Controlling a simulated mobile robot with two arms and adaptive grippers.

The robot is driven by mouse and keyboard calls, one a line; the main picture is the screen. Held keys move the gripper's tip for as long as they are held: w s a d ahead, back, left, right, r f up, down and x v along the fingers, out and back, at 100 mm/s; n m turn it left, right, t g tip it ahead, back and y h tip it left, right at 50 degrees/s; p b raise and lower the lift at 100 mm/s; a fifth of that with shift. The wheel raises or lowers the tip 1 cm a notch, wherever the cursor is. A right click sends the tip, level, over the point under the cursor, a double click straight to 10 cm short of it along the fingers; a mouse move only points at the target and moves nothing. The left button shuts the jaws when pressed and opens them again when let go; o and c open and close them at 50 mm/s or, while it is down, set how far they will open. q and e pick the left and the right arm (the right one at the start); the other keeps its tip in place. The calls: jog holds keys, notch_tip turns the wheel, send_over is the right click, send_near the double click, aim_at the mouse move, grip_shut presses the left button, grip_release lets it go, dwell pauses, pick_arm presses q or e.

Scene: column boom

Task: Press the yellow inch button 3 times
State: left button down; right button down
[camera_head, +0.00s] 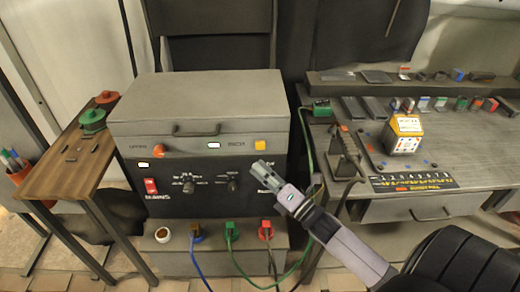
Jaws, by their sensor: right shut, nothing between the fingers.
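The yellow inch button (260,144) is a small yellow-orange square at the right end of the grey strip on the machine's front, with a label beside it on the left. My right gripper (260,168) is shut and empty, its tips a little below the button in the picture, in front of the black panel. I cannot tell whether the tips touch the panel. The button is not covered by the gripper. My left gripper is not in view.
The grey machine box (197,99) also carries a red switch (151,186), knobs and coloured cable plugs. A wooden side table (69,163) with green and red reels stands left. A workbench (460,143) with several small blocks and a yellow-white cube (404,133) stands right.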

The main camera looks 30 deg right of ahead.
aim_at(260, 146)
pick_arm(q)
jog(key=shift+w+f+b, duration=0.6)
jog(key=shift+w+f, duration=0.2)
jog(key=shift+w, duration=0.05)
pick_arm(e)
jog(key=w+d, duration=0.1)
jog(key=w, duration=0.1)
jog(key=w+d, duration=0.1)
jog(key=shift+w+d, duration=0.2)
jog(key=shift+w, duration=0.2)
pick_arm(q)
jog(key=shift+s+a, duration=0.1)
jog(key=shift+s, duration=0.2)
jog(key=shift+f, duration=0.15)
pick_arm(e)
jog(key=shift+w+d, duration=0.2)
jog(key=shift+w, duration=0.15)
